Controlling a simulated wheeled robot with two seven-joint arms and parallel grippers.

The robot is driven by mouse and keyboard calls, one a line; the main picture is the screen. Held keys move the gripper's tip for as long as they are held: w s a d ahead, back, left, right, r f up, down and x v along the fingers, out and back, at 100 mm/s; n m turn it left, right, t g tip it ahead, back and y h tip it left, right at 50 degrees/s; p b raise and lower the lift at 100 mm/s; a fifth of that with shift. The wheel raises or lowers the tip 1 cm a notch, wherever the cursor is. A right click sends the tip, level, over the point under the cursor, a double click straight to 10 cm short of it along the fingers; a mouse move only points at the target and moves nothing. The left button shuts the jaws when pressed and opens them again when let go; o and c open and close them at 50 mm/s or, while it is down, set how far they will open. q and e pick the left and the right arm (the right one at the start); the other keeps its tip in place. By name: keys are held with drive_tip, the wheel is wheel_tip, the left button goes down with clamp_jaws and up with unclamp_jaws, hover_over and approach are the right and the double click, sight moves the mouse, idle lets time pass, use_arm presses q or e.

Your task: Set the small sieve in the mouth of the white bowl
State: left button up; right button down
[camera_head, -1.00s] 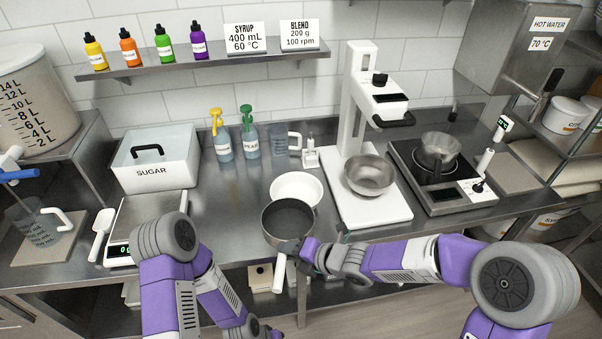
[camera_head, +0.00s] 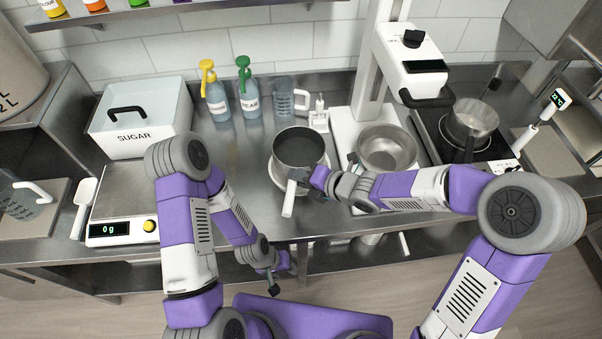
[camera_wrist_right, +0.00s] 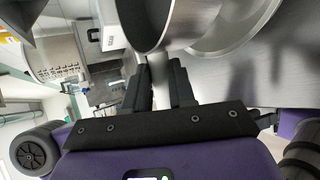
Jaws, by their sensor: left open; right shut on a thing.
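The small sieve (camera_head: 299,143) is a round grey vessel with a dark inside and a white handle (camera_head: 288,199) pointing toward me. My right gripper (camera_head: 300,178) is shut on it at the handle's root; the wrist view shows the fingers (camera_wrist_right: 160,82) against the sieve (camera_wrist_right: 150,22). The white bowl (camera_head: 275,176) is mostly hidden beneath the sieve in the head view, with only a bit of pale rim showing. I cannot tell whether the sieve touches the bowl or hovers above it. My left gripper (camera_head: 276,277) is open and empty, low in front of the counter.
A mixer stand with a metal bowl (camera_head: 387,149) is close on the right, beside my right forearm. A hot plate with a pot (camera_head: 472,120) stands beyond it. Spray bottles (camera_head: 217,100) and a measuring jug (camera_head: 284,97) stand behind. A scale (camera_head: 121,230) is at left.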

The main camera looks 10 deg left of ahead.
wheel_tip(320, 180, down, 6)
drive_tip(key=b, duration=0.5)
drive_tip(key=shift+f, duration=0.2)
drive_tip(key=shift+d+b, duration=0.1)
drive_tip(key=shift+b, duration=0.35)
drive_tip(key=c, duration=0.9)
unclamp_jaws()
drive_tip(key=shift+o, duration=0.2)
